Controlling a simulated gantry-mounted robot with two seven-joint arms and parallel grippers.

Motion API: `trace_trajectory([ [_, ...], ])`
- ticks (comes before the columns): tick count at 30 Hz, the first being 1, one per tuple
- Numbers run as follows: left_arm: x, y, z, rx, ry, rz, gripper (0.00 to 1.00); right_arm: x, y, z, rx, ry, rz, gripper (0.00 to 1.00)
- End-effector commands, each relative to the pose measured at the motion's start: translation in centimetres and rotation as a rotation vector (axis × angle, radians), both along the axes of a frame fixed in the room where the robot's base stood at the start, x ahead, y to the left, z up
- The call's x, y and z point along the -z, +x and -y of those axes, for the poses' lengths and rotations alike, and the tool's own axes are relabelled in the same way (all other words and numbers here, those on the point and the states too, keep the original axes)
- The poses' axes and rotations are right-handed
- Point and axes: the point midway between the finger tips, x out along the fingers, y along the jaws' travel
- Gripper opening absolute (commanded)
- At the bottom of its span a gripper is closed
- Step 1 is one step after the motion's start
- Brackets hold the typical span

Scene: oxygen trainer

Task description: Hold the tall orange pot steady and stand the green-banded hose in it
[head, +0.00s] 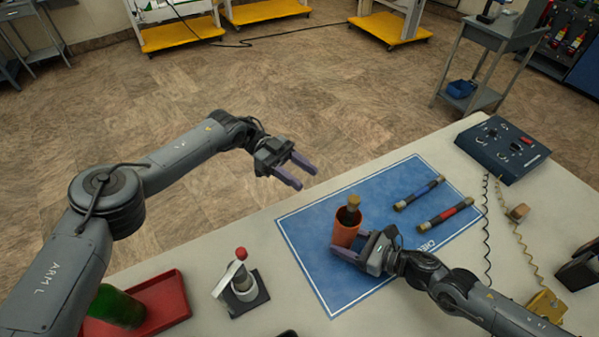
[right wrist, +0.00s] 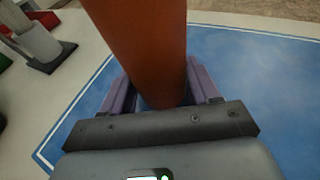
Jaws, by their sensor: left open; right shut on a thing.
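The tall orange pot (head: 346,228) stands on the blue mat (head: 310,262). In the right wrist view the pot (right wrist: 142,45) fills the space between the purple fingers. My right gripper (head: 362,246) is shut on the pot, low on its side. A hose with a brass-coloured end (head: 353,201) stands in the pot and sticks out above its rim. Its band is hidden inside, so I cannot see its colour. My left gripper (head: 297,173) is open and empty, up and to the left of the pot, apart from it.
A blue-banded hose (head: 419,194) and a red-banded hose (head: 444,214) lie on the mat's right part. A red tray (head: 165,299) with a green cylinder (head: 118,306) and a red-knobbed device (head: 241,284) are at left. A control box (head: 502,148) stands at the back right.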

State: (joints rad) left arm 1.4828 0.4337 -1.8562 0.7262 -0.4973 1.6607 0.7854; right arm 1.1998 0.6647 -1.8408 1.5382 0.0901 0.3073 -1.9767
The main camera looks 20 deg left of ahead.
Motion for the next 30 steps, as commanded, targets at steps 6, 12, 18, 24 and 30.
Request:
trace_trajectory([
  [6,0.0,0.0,0.0,0.0,0.0,0.0,0.49,0.0,0.0,0.0,0.0,0.0,0.0,0.71],
  [12,0.0,0.0,0.0,0.0,0.0,0.0,0.49,0.0,0.0,0.0,0.0,0.0,0.0,0.9],
  [18,0.0,0.0,0.0,0.0,0.0,0.0,0.49,0.0,0.0,0.0,0.0,0.0,0.0,0.9],
  [24,0.0,0.0,0.0,0.0,0.0,0.0,0.49,-0.4,-0.3,1.2,0.002,0.001,0.001,0.9],
  [30,0.0,0.0,0.0,0.0,0.0,0.0,0.49,-1.3,-1.2,4.1,0.003,0.0,-0.001,0.9],
])
